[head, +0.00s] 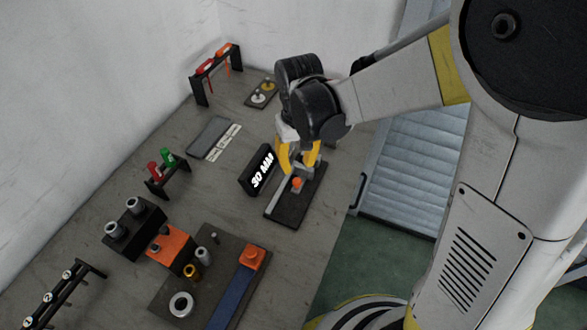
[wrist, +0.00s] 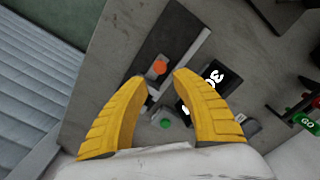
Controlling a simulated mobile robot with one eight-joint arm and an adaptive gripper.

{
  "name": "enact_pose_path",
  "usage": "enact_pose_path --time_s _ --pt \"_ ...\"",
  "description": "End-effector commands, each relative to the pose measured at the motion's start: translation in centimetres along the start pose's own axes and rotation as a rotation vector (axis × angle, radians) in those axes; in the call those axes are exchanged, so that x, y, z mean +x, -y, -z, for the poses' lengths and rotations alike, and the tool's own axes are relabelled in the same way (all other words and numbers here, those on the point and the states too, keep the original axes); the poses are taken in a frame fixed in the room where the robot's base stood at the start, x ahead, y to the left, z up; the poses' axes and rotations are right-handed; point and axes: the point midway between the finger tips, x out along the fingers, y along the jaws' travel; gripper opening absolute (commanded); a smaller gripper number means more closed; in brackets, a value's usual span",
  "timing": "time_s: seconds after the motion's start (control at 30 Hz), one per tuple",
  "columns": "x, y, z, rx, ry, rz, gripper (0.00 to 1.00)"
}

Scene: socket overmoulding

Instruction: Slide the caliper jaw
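The caliper lies on a dark base plate (head: 286,214), with a pale grey rail along it and an orange knob (head: 296,183) on top. In the wrist view the grey rail (wrist: 190,57), the orange knob (wrist: 159,67) and a green knob (wrist: 166,124) show. My gripper (head: 296,170) is above the caliper, its two yellow fingers apart. In the wrist view my gripper (wrist: 158,80) is open, with the orange knob just beyond the tips and the green knob between the fingers. The fingers partly hide the jaw. I cannot tell whether they touch it.
A black block (head: 257,171) with white lettering stands close left of the caliper. A grey pad (head: 207,137) lies further left. A fixture plate (head: 218,238), an orange block (head: 170,249) and a rack with red and green items (head: 163,173) are nearer. The table edge is right of the caliper.

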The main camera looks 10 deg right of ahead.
Motion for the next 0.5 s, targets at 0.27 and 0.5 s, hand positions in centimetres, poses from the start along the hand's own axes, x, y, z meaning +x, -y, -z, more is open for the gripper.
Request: enact_pose_path --time_s 0.27,0.5 --pt "5.7 0.0 0.1 0.0 -0.001 0.0 0.32" --pt "7.4 0.0 0.0 0.0 -0.002 0.0 0.32"
